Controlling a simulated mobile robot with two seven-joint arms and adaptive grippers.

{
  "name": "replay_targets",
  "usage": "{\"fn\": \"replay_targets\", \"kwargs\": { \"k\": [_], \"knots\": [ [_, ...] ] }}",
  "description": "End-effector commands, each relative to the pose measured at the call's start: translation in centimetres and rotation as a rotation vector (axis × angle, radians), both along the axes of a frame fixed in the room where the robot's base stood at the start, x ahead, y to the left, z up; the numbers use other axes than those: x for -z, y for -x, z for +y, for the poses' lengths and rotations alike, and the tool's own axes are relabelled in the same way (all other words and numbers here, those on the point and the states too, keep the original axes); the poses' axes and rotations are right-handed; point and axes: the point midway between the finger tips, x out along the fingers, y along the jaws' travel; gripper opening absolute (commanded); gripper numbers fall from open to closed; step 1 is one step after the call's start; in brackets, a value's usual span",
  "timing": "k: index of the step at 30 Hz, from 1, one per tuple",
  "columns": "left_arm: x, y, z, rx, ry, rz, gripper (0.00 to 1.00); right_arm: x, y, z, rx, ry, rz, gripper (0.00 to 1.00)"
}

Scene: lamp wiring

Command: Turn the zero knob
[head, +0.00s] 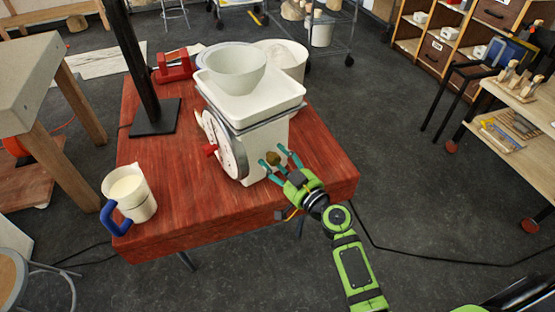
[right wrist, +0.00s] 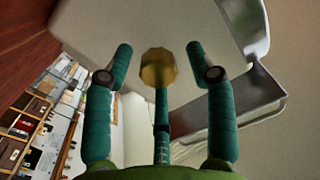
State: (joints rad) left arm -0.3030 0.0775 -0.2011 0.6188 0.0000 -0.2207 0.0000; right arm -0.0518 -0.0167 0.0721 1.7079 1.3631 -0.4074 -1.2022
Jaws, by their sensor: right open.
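The zero knob (head: 272,157) is a small brass faceted knob on the right side of the cream kitchen scale (head: 262,142). In the right wrist view the knob (right wrist: 158,68) lies between the fingertips, in front of the pale scale body. My right gripper (head: 274,161) is open, with its teal fingers spread around the knob. In the right wrist view its two side fingers (right wrist: 159,52) stand clear of the knob, and a third finger's tip is just below it; I cannot tell whether that one touches. My left gripper is not in view.
The scale carries a white tray (head: 262,106) and a bowl (head: 236,68). A jug (head: 129,190) with a blue handle stands on the red table (head: 190,215) at front left. A black post (head: 137,65) and a red tool (head: 174,66) are behind. The table's front middle is clear.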

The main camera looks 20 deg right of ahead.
Motion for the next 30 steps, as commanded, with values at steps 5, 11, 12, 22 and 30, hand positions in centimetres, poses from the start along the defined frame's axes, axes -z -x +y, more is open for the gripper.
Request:
{"fn": "replay_targets", "kwargs": {
  "k": [5, 11, 12, 22, 30],
  "knots": [
    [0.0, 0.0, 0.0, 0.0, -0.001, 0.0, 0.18, 0.1, 0.0, 0.0, 0.0, 0.0, 0.001, 0.56],
    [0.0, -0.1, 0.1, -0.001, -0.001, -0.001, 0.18, 0.0, 0.0, 0.0, 0.0, 0.0, 0.0, 0.0],
    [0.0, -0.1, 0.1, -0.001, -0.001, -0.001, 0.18, 0.0, 0.0, 0.0, 0.0, 0.0, 0.0, 0.0],
    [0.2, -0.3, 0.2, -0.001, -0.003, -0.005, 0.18, -0.1, 0.0, -0.1, 0.002, -0.034, 0.006, 0.0],
    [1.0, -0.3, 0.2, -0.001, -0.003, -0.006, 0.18, -0.2, -0.1, -0.1, 0.001, -0.185, 0.047, 0.0]
  ]
}}
